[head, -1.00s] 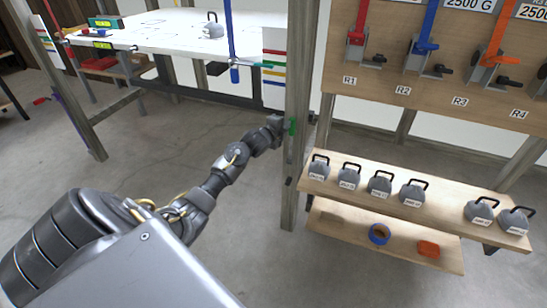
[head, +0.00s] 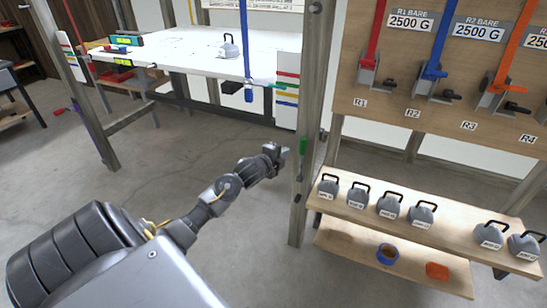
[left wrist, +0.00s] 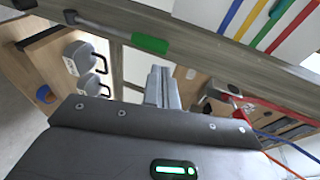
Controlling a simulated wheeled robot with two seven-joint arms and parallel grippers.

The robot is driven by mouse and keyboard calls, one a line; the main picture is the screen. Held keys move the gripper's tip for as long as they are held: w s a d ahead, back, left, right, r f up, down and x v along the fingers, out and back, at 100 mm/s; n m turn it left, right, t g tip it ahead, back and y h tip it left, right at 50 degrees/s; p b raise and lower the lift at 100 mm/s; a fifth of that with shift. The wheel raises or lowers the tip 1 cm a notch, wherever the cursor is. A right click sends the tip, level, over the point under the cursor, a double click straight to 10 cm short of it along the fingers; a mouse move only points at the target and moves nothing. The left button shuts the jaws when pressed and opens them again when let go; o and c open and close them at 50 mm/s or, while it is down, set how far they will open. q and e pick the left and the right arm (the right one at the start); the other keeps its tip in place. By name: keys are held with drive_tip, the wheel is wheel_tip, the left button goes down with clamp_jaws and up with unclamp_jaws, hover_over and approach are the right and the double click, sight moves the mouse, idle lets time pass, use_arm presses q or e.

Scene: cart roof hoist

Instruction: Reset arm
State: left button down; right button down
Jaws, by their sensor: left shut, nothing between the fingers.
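My left arm reaches forward from the lower left in the head view, and my left gripper (head: 284,152) is just left of a wooden post (head: 310,110). In the left wrist view the gripper's two fingers (left wrist: 162,85) are together with nothing between them. A lever with a green grip (head: 303,146) is on the post, to the right of the gripper and apart from it. In the left wrist view the green grip (left wrist: 150,44) lies beyond the fingertips, with a grey rod running left from it. My right gripper is out of view.
A shelf (head: 350,210) with several grey weights stands right of the post, with blue tape (head: 387,253) below. Levers hang on a wooden panel (head: 390,105). A white table (head: 180,50) holds one weight (head: 229,47).

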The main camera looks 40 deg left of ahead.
use_arm(q)
drive_tip(key=v, duration=0.4)
drive_tip(key=shift+s+d+f, duration=0.1)
drive_tip(key=shift+s+d, duration=0.05)
drive_tip(key=shift+s, duration=0.15)
